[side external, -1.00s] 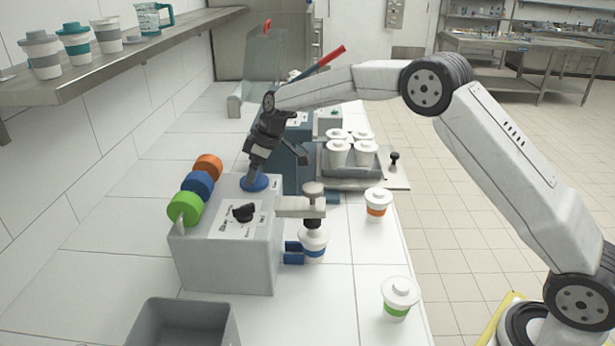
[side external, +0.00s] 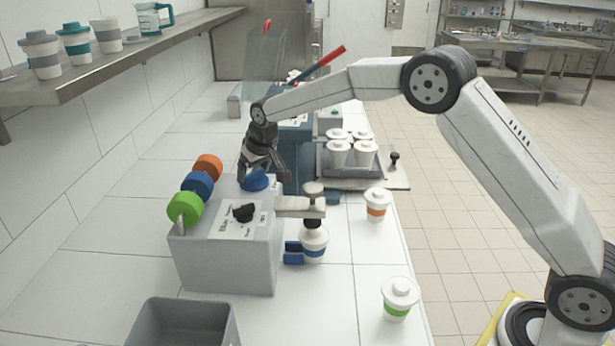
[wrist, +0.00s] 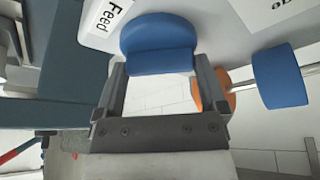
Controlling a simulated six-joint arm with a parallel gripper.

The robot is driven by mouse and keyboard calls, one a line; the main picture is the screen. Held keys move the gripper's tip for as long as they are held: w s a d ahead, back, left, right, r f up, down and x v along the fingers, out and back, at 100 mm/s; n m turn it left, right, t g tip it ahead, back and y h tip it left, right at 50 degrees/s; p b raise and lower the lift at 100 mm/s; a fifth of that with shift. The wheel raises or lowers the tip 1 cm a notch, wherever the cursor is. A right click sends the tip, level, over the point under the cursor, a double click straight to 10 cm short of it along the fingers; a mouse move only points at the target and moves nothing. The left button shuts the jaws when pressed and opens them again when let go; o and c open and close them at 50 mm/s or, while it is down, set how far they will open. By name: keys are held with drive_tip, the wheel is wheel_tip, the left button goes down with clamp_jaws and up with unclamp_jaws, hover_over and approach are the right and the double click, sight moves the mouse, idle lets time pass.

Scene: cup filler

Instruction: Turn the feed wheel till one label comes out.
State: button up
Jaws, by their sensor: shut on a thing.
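The feed wheel (side external: 256,180) is a blue knob on top of the grey machine (side external: 225,262). In the wrist view the blue wheel (wrist: 158,45) sits between the two fingers of my gripper (wrist: 160,68), beside a white tag reading "Feed" (wrist: 111,17). I cannot make out a label coming out.
Green (side external: 184,209), blue (side external: 197,184) and orange (side external: 208,166) rolls line the machine's left edge. A black knob (side external: 243,212) is on its top. Lidded cups with orange (side external: 377,205) and green (side external: 398,300) bands stand on the right. A grey bin (side external: 142,313) is in front.

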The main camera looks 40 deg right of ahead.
drive_tip(key=shift+a+m+g+h, duration=0.15)
drive_tip(key=shift+m+h, duration=0.35)
drive_tip(key=shift+m, duration=0.85)
drive_tip(key=shift+d+m+g+h, duration=0.15)
drive_tip(key=shift+m+h, duration=0.35)
drive_tip(key=shift+m, duration=0.85)
drive_tip(key=shift+a, duration=0.1)
drive_tip(key=o, duration=0.9)
drive_tip(key=shift+r, duration=0.1)
drive_tip(key=shift+v, duration=3.8)
drive_tip(key=shift+s, duration=0.1)
